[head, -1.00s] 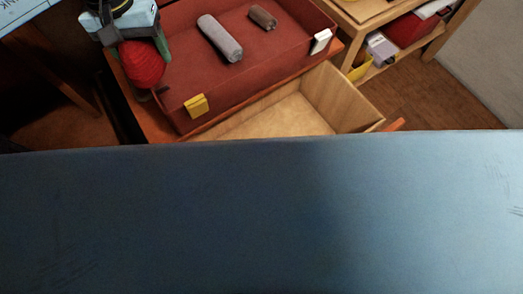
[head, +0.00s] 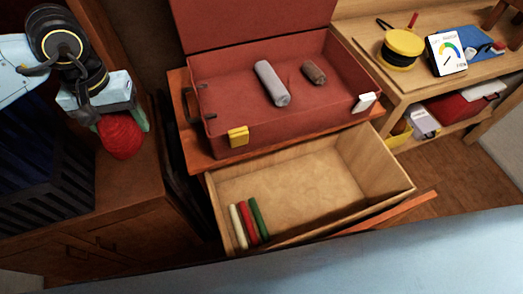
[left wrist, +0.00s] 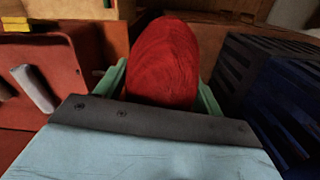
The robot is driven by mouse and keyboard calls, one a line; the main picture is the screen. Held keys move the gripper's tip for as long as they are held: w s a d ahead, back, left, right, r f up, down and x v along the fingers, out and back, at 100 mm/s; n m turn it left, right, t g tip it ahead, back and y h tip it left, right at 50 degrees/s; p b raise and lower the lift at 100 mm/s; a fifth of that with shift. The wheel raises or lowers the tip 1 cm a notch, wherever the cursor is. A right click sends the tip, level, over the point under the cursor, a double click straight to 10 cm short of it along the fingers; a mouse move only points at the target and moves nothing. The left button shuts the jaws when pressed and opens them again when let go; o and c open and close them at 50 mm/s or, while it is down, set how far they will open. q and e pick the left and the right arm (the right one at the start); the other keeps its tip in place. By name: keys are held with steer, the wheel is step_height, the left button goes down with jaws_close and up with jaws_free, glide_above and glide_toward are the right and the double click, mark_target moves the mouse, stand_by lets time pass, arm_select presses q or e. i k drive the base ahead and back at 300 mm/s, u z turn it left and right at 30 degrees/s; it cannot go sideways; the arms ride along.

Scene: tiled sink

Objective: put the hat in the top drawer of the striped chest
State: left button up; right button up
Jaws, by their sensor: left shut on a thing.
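The hat, a red knitted rounded thing (head: 120,138), hangs in my left gripper (head: 121,122) at the left of the head view. The gripper's green fingers are shut on it; the left wrist view shows the hat (left wrist: 163,60) between them. The gripper and hat are in the air, left of the chest and apart from it. An open wooden drawer (head: 345,190) sticks out below an orange-brown top (head: 190,130). It holds cream, red and green bars at its left front. No stripes show on the chest. My right gripper is not in view.
An open red case (head: 225,95) with a grey roll (head: 271,83) and a brown roll (head: 314,71) stands on the chest. A dark slatted crate (head: 50,160) is at the left. A shelf (head: 400,90) with a yellow spool (head: 402,48) is at the right. Most of the drawer floor is clear.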

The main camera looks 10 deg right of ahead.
mark_target(322, 202)
steer(key=k, duration=1.25)
steer(key=z, duration=1.3)
steer(key=i, duration=1)
steer(key=z, duration=0.05)
